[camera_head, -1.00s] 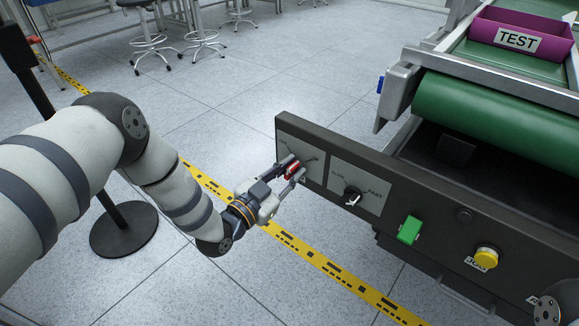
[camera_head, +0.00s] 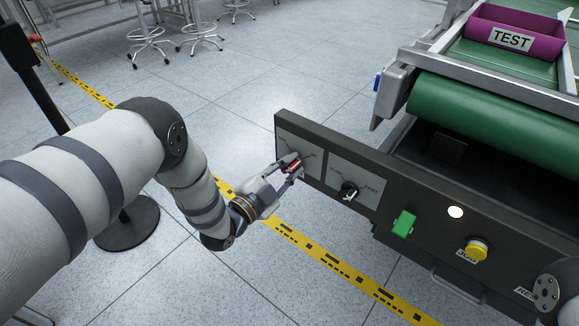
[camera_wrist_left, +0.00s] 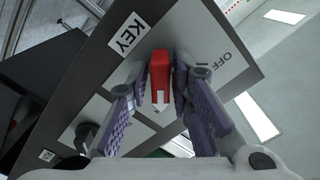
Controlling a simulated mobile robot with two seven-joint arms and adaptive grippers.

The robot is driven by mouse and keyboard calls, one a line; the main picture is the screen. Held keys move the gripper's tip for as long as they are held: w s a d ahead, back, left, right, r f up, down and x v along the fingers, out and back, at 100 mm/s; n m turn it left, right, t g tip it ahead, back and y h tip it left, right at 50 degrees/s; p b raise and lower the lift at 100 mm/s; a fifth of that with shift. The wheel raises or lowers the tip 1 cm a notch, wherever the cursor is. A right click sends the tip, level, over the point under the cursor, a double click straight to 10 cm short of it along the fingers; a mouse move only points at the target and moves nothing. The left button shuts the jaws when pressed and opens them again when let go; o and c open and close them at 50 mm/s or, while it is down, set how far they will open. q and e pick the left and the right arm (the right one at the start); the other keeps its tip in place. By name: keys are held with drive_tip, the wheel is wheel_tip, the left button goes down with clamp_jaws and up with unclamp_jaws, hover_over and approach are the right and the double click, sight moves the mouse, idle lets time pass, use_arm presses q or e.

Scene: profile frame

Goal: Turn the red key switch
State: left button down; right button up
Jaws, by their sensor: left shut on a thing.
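The red key switch (camera_head: 294,166) sits at the left end of the dark control panel (camera_head: 420,200), on a pale plate. My left gripper (camera_head: 290,168) is shut on it, reaching in from the left. In the left wrist view the red key (camera_wrist_left: 160,75) stands between the two purple-padded fingers (camera_wrist_left: 162,92), with a KEY label (camera_wrist_left: 128,35) and the letters OFF near it. The fingers hide part of the plate in the head view. My right gripper is out of view; only a dark joint of mine shows at the lower right.
Right of the key are a black SLOW–FAST knob (camera_head: 349,191), a green switch (camera_head: 404,223), a lit white lamp (camera_head: 455,212) and a yellow button (camera_head: 476,249). A green conveyor (camera_head: 490,110) carries a purple TEST bin (camera_head: 520,27). A black post base (camera_head: 127,224) stands left.

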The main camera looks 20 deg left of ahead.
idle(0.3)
use_arm(q)
drive_tip(key=c, duration=1.6)
unclamp_jaws()
drive_tip(key=shift+s+a, duration=0.1)
drive_tip(key=v, duration=1.1)
drive_tip(key=shift+s, duration=0.4)
drive_tip(key=shift+a, duration=0.1)
